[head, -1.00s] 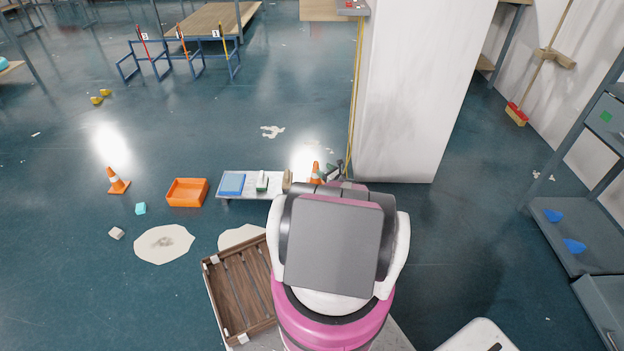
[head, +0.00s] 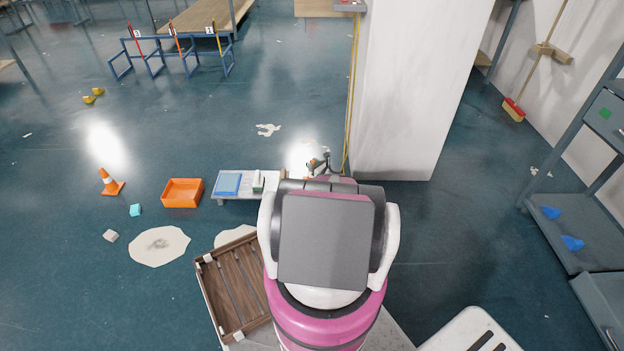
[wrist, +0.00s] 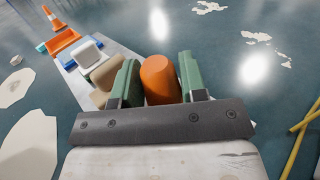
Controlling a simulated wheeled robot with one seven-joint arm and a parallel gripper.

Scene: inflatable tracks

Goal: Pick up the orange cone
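A second orange cone with a white band (head: 109,183) stands on the floor at the far left.
A wooden crate (head: 235,285) lies near my base. A white pillar (head: 405,100) rises close behind my gripper.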

